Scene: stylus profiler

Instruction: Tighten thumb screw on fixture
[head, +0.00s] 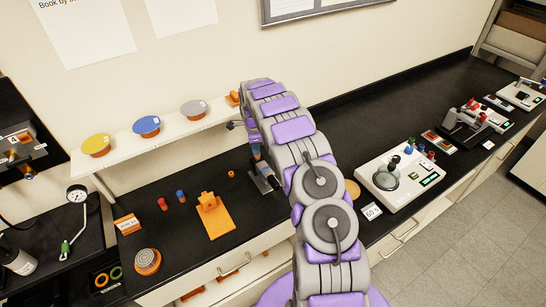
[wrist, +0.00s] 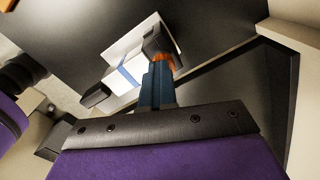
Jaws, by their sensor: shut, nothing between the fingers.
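My gripper (wrist: 161,68) is shut and empty, its dark blue fingers together in the wrist view. The knob sits at the end of a pale block with a blue stripe (wrist: 125,77), which looks like the fixture. In the head view a small grey metal fixture (head: 264,182) stands on the black bench below my gripper (head: 257,156). The knob cannot be made out there, as my arm and fingers are in the way.
An orange bracket (head: 217,221) stands left of the fixture, with red and blue pegs (head: 180,196) beyond it. A white shelf (head: 120,151) carries coloured discs. A white instrument (head: 402,179) stands right of my arm. The bench (head: 165,235) is clear between the pegs and bracket.

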